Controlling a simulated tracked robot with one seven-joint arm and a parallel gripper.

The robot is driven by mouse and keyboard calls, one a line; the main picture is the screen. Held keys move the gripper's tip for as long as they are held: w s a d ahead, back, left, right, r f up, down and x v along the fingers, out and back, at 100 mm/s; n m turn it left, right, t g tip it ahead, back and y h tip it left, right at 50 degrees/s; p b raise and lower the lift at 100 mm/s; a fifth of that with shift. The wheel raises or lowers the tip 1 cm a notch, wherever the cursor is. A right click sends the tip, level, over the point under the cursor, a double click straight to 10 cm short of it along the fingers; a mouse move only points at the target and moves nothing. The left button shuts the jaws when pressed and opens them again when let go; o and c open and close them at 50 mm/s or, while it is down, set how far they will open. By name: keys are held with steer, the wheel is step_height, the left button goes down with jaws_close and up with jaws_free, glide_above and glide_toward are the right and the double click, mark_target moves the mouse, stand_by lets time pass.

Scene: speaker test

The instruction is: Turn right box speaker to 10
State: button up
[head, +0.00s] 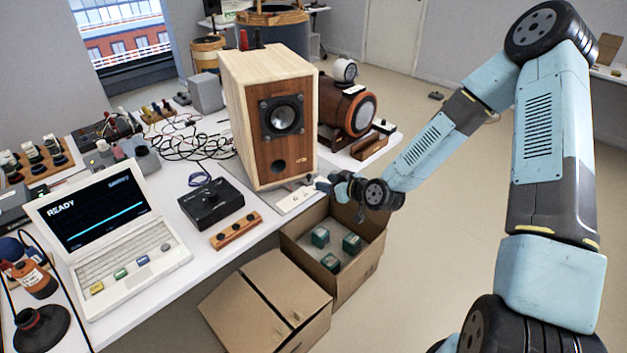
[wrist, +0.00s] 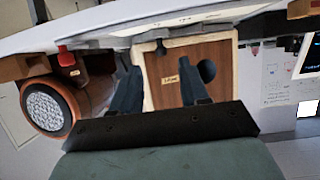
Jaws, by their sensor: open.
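A wooden box speaker (head: 240,110) with a dark-brown front, a round black-framed cone and a small port stands on the white table. A pale plate (head: 292,203) lies at the table edge in front of it, partly behind my gripper. My gripper (head: 324,186) is at the table edge, just in front of the speaker's lower right corner. In the wrist view my gripper (wrist: 161,75) is open and nothing shows between its fingers except the speaker front (wrist: 170,65) beyond. A dial or its numbers cannot be made out.
A brown cylindrical speaker (head: 345,108) stands right of the box speaker. An open carton (head: 372,258) with green-topped items and a second carton (head: 262,310) stand below the table edge. A laptop (head: 100,235) reading READY and a black control box (head: 212,203) are left.

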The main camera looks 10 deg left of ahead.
mark_target(311, 179)
steer(key=x, duration=0.7)
steer(key=shift+w+a+f, duration=0.15)
steer(key=shift+c, duration=0.3)
jaws_close()
